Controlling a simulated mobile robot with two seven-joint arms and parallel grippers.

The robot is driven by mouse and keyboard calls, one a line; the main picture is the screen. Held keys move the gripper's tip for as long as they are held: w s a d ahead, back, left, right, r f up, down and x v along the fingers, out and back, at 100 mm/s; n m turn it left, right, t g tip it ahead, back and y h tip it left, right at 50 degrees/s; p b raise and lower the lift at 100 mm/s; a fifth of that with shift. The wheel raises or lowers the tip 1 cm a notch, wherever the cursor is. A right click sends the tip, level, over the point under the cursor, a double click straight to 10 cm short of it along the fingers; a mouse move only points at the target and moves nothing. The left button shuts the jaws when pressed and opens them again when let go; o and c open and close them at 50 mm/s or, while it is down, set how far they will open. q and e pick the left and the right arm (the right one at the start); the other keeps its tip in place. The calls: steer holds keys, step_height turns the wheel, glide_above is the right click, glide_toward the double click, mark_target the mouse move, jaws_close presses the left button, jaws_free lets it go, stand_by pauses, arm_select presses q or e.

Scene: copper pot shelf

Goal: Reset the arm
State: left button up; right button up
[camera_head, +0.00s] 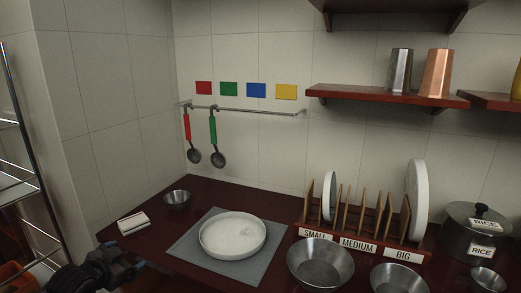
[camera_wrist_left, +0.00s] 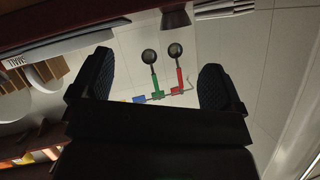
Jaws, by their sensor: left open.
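My left gripper (camera_head: 120,268) is at the lower left of the head view, near the front left edge of the dark red counter (camera_head: 150,240). In the left wrist view the left gripper (camera_wrist_left: 157,82) shows two black fingers spread apart with nothing between them. That view looks upside down toward the wall, with the red-handled ladle (camera_wrist_left: 179,75) and the green-handled ladle (camera_wrist_left: 154,77) seen beyond the fingers. My right gripper is in neither view.
A white plate (camera_head: 232,235) lies on a grey mat (camera_head: 187,243). A small metal bowl (camera_head: 177,200) and a folded white cloth-like item (camera_head: 133,223) are near the gripper. A labelled plate rack (camera_head: 340,244), metal bowls (camera_head: 320,265) and a rice pot (camera_head: 462,240) stand right. A metal rack (camera_head: 30,160) stands left.

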arm_select(q)
steer(key=s+d+f+n, duration=0.1)
steer(key=s+d+f, duration=0.1)
steer(key=s+f, duration=0.4)
steer(key=s+d+f+n+g+y, duration=0.1)
steer(key=s+f, duration=0.5)
steer(key=s, duration=1)
steer(key=s+d+f+n+g+y, duration=0.1)
steer(key=s+d+f+n, duration=0.2)
steer(key=s, duration=0.9)
step_height(320, 180, down, 3)
steer(key=shift+d+f, duration=0.15)
steer(key=shift+d, duration=1.05)
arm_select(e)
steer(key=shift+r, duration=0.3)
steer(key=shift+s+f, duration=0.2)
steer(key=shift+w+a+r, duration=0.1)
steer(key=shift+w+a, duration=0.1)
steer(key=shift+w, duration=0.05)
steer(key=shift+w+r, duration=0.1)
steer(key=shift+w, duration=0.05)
